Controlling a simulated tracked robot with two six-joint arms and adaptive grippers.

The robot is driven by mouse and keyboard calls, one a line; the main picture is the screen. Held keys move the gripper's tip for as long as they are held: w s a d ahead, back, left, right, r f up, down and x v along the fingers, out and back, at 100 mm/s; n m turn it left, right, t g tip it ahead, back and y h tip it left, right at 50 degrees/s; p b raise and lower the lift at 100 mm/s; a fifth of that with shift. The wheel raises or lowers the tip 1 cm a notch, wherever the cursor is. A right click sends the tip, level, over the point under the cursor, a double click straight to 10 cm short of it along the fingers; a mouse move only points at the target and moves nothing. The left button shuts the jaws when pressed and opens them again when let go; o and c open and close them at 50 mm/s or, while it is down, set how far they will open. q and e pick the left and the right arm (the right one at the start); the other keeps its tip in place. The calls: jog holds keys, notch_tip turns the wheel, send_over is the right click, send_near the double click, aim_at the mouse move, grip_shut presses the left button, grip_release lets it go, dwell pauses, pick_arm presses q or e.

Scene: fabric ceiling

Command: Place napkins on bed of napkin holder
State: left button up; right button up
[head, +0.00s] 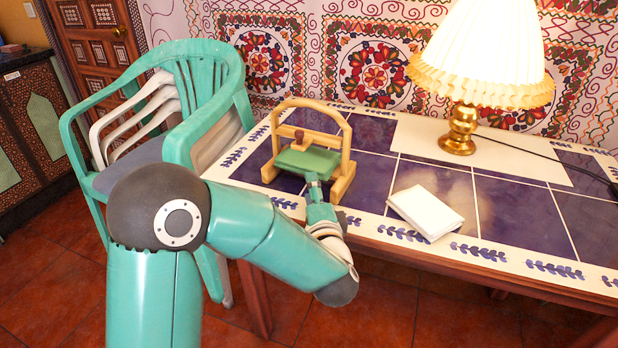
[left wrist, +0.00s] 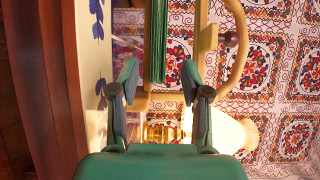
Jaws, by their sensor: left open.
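The wooden napkin holder (head: 347,150) stands at the table's left end, with an arched frame and a brown knob. A green layered block (head: 307,160), which looks like a stack of napkins, lies flat on its bed. In the left wrist view this green block (left wrist: 178,45) shows thin stripes along its side. A white folded stack (head: 425,212), perhaps napkins too, lies near the front edge of the table, right of the holder. My left gripper (head: 313,180) is at the holder's front. Its spread, empty fingers (left wrist: 159,78) point toward the green block. My right gripper is not in view.
A lamp (head: 462,130) with a pleated shade and brass base stands at the back of the tiled table (head: 520,215). Its cord runs right. Green and white plastic chairs (head: 215,75) stand close to the table's left. The table's right half is mostly clear.

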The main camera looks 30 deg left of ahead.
pick_arm(q)
jog(key=v, duration=0.5)
jog(key=shift+s+d, duration=0.15)
jog(key=shift+s, duration=0.05)
